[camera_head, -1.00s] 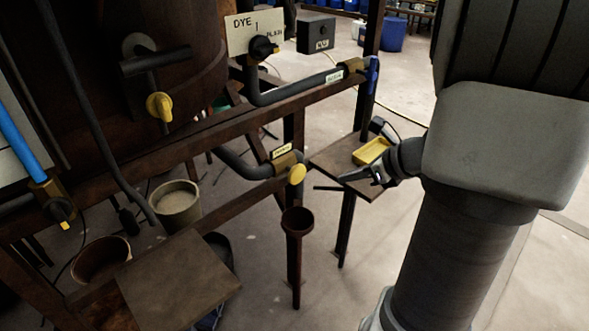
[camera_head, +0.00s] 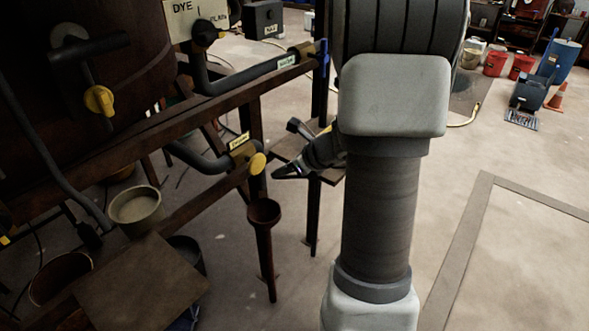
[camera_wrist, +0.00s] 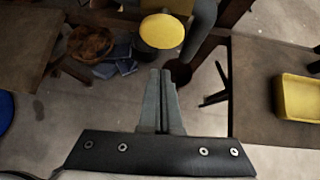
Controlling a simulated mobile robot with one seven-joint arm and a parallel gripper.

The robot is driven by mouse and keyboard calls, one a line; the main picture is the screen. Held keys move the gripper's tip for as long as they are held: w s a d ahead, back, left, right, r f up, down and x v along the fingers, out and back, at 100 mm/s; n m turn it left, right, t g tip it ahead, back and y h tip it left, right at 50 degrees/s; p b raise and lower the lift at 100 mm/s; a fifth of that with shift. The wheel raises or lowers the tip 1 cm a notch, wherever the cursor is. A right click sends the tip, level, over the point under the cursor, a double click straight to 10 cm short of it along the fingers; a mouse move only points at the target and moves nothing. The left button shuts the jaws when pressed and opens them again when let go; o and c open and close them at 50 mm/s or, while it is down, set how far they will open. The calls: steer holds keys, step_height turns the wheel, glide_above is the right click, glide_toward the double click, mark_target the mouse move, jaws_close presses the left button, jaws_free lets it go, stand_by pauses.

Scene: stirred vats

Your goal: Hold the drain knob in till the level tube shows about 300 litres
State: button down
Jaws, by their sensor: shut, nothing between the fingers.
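The drain knob (camera_head: 257,164) is a round yellow button on the end of a dark pipe with a brass fitting. A small yellow label (camera_head: 238,140) sits above it. In the wrist view the knob (camera_wrist: 162,31) shows just beyond my fingertips. My gripper (camera_head: 276,172) is shut and empty, just right of the knob and pointing at it. In the wrist view its two fingers (camera_wrist: 162,72) lie together. A gap shows between fingertips and knob, so they look apart. The level tube is out of view, so I cannot read the litres.
A dark funnel (camera_head: 264,212) on a post stands below the knob. A small brown table (camera_wrist: 252,95) with a yellow tray (camera_wrist: 297,97) is right of my gripper. The rusty vat (camera_head: 110,50) and its frame fill the left. Open floor lies at right.

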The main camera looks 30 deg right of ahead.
mark_target(260, 162)
steer(key=shift+w+a+r, duration=0.2)
steer(key=shift+w+a, duration=0.15)
steer(key=shift+w, duration=0.45)
steer(key=shift+w+a+r, duration=0.15)
steer(key=shift+w+a, duration=0.2)
steer(key=shift+w, duration=0.4)
steer(key=shift+w+a, duration=0.2)
steer(key=shift+w, duration=0.3)
steer(key=shift+w+a, duration=0.15)
steer(key=shift+w, duration=0.3)
steer(key=shift+a+r, duration=0.1)
